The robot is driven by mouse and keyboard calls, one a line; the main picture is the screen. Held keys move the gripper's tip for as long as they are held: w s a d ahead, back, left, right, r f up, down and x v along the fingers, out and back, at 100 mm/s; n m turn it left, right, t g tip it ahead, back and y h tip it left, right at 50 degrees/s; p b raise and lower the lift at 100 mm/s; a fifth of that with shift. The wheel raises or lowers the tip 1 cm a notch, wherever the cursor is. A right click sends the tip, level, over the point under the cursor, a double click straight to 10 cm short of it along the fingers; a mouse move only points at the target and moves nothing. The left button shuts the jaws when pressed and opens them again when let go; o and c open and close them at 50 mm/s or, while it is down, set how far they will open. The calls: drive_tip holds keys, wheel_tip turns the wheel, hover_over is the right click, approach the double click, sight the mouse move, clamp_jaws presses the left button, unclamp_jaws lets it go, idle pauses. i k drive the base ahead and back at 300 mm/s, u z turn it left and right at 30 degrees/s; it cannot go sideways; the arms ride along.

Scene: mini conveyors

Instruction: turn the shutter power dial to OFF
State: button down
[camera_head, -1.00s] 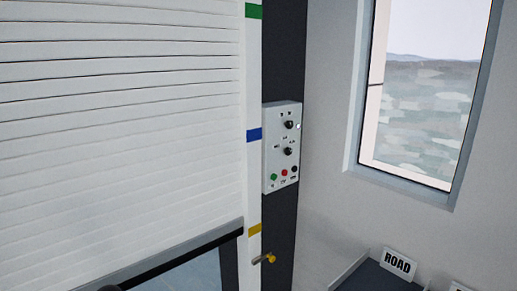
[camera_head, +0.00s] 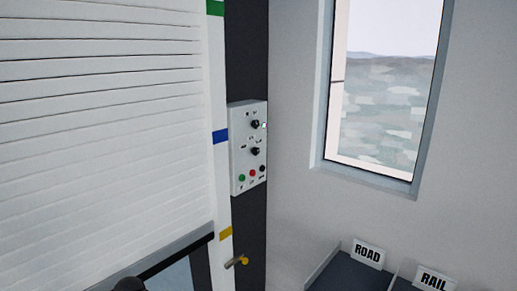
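The control panel (camera_head: 248,147) is a light grey box on a dark post, right of the shutter. It carries an upper black dial (camera_head: 255,124) and a lower black dial (camera_head: 255,151), with small labels too small to read, so I cannot tell which is the power dial or where each points. Below them are a green button (camera_head: 241,178), a red button (camera_head: 252,173) and a black button (camera_head: 262,168). The white slatted shutter (camera_head: 100,130) is partly down, with its dark bottom edge above an opening.
A white strip with green, blue (camera_head: 220,136) and yellow bands stands beside the post. A yellow-tipped handle (camera_head: 238,261) sticks out below the panel. A window (camera_head: 385,90) is in the right wall. Bins signed ROAD (camera_head: 368,253) and RAIL (camera_head: 434,280) stand lower right.

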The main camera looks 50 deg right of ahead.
sight(254, 124)
drive_tip(key=z, duration=1.25)
drive_tip(key=k, duration=0.95)
drive_tip(key=i, duration=0.9)
